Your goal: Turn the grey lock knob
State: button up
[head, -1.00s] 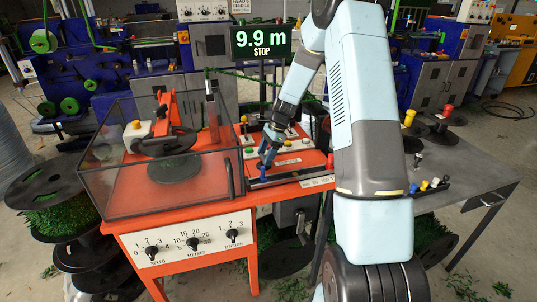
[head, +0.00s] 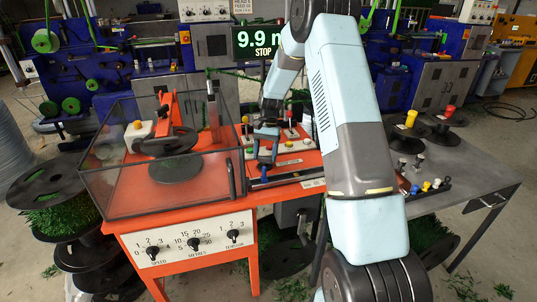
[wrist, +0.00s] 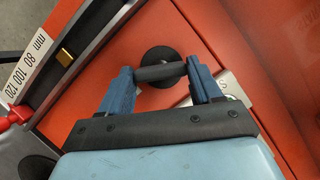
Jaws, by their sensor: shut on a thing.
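The grey lock knob (wrist: 158,73) shows in the wrist view as a dark grey bar across a round black disc on the orange panel. My gripper (wrist: 161,77) is shut on the bar, one blue finger at each end. In the head view my gripper (head: 264,163) reaches down to the orange bench top, right of the clear guard box; the knob is too small and covered to make out there.
The clear guard box (head: 110,190) with a reel inside stands left of my gripper. Several levers and buttons sit behind it on the orange panel. A ruler (wrist: 25,70) and a small brass block (wrist: 66,56) lie left in the wrist view. The display (head: 262,42) reads STOP.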

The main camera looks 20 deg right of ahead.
jog(key=n, duration=0.2)
jog(key=n+h, duration=0.1)
jog(key=n, duration=0.1)
jog(key=n+h, duration=0.1)
jog(key=shift+a+n+g, duration=0.3)
jog(key=shift+a+n, duration=0.05)
jog(key=shift+n, duration=0.05)
jog(key=shift+s, duration=0.1)
dwell(0.3)
jog(key=o, duration=1.1)
jog(key=shift+d, duration=0.1)
jog(key=shift+c, duration=0.2)
jog(key=shift+r, duration=0.1)
jog(key=v, duration=1.3)
jog(key=shift+w+a+r, duration=0.2)
jog(key=shift+r, duration=0.1)
